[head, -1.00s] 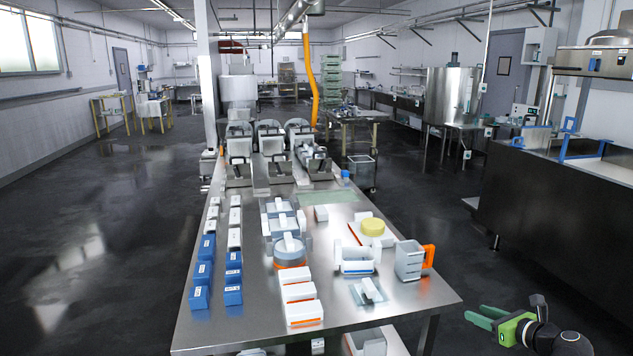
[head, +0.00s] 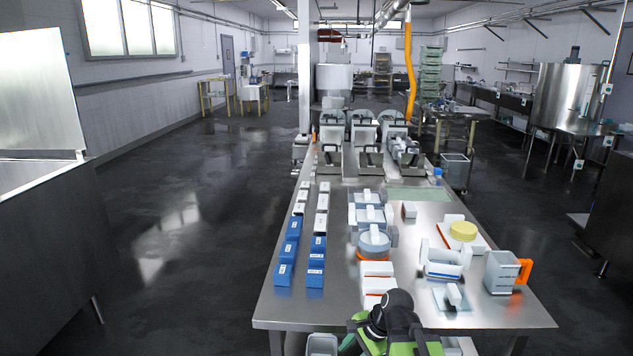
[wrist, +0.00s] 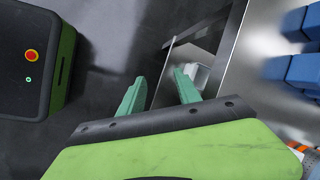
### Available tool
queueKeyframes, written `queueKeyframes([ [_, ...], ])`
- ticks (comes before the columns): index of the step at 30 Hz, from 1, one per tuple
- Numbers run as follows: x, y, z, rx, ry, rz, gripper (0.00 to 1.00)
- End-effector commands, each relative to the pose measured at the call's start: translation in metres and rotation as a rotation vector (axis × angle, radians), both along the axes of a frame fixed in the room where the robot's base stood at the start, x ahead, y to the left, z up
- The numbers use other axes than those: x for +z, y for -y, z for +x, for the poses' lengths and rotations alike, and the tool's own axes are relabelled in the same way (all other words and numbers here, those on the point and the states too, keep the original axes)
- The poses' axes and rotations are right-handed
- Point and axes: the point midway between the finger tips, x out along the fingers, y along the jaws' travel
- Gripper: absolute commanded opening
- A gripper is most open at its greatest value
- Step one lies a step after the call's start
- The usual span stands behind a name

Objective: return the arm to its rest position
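My arm with its green and black gripper shows at the bottom of the head view, overlapping the near edge of the steel table (head: 340,312). Its fingertips are hidden there. In the wrist view my gripper (wrist: 159,76) has its two green fingers spread apart with nothing between them. It points down past the table's edge, with dark floor and a lower shelf holding a pale container (wrist: 194,77) beyond the fingers.
Blue boxes (head: 284,275), white blocks (head: 378,285), a grey jug with an orange handle (head: 502,272) and a yellow round (head: 463,231) stand on the table. A steel cabinet (head: 45,260) is at left. Dark floor (head: 190,270) between it and the table is clear.

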Motion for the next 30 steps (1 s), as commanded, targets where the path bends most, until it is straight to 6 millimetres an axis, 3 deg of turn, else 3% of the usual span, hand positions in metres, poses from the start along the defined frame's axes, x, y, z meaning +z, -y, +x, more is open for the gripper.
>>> queueKeyframes([
  [1,-0.006,-0.006,-0.008,0.132,0.012,-0.079,0.40],
  [3,-0.013,0.000,-0.017,0.305,0.025,-0.183,0.40],
  [9,-0.021,0.048,-0.036,0.720,0.017,-0.404,0.40],
  [14,-0.021,0.070,-0.045,1.040,0.032,-0.448,0.40],
  [15,0.006,0.073,-0.044,1.026,0.030,-0.448,0.40],
  [30,0.163,0.072,-0.044,1.021,0.033,-0.447,0.40],
])
